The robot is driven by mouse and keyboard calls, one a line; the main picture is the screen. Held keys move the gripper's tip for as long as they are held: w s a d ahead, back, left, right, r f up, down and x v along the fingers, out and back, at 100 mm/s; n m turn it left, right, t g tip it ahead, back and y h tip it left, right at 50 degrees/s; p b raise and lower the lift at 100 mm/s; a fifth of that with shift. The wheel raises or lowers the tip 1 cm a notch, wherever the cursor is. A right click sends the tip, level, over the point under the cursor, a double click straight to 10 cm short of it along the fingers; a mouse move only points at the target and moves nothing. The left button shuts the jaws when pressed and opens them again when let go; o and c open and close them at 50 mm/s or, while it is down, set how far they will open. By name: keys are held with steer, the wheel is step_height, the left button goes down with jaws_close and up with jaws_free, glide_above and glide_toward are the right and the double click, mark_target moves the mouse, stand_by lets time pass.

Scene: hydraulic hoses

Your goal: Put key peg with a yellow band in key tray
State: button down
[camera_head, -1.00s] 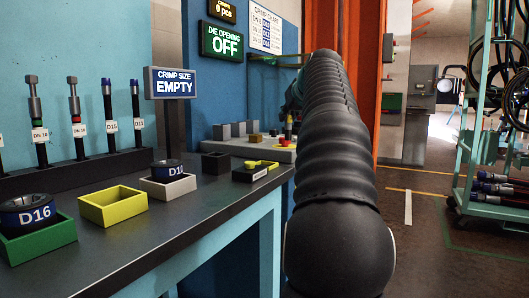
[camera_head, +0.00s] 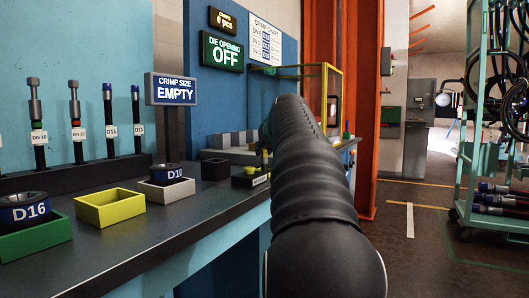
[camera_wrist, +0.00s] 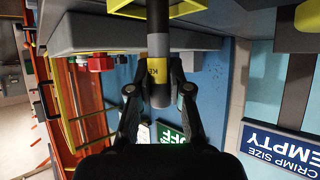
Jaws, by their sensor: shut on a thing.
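The key peg (camera_wrist: 158,72) is a dark rod with a yellow band lettered "KEY", though the lettering is partly hidden. My gripper (camera_wrist: 160,92) is shut on it near its rounded end, one finger on each side. The peg's other end runs out of the top of the wrist view. In the head view my arm hides the gripper and peg. A low dark tray with yellow on top and a white label, apparently the key tray (camera_head: 246,182), stands on the bench just left of my arm, which partly covers it. I cannot tell the gap between peg and tray.
The bench (camera_head: 150,232) also holds a small black box (camera_head: 215,169), a grey tray (camera_head: 166,192) with a D10 die, a yellow tray (camera_head: 109,209) and a green tray (camera_head: 35,238) with a D16 die. A crimp size sign (camera_head: 171,89) stands behind.

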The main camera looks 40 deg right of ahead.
steer(key=shift+f, duration=0.2)
steer(key=c, duration=1.1)
jaws_free()
steer(key=shift+r, duration=0.1)
steer(key=shift+s+r, duration=0.1)
steer(key=shift+r, duration=0.15)
steer(key=v, duration=1.1)
steer(key=shift+s+a, duration=0.15)
steer(key=shift+s, duration=0.25)
steer(key=shift+r, duration=0.1)
